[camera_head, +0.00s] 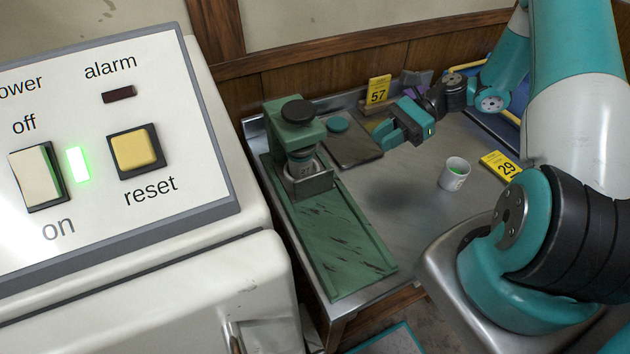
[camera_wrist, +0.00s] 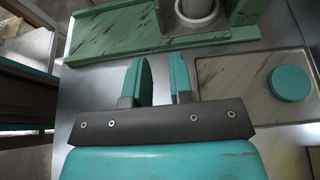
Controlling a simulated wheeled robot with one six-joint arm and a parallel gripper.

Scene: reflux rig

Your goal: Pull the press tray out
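The green press (camera_head: 297,135) with a black knob stands at the back left of the metal table. At its foot, a small grey-green tray (camera_head: 313,187) with a raised front wall holds a pale round cup. A long, scuffed green bed (camera_head: 335,235) with raised side rails runs forward from it. The bed also shows in the wrist view (camera_wrist: 115,32), with the cup (camera_wrist: 197,12) at the top. My gripper (camera_head: 388,130) is right of the press, apart from it. In the wrist view its teal fingers (camera_wrist: 160,75) are parted with nothing between them.
A flat plate (camera_head: 355,150) with a teal disc (camera_head: 338,124) lies between press and gripper. A white cup (camera_head: 454,174) and yellow cards 57 (camera_head: 378,90) and 29 (camera_head: 500,165) stand right. A control box (camera_head: 110,130) blocks the left. The middle table is clear.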

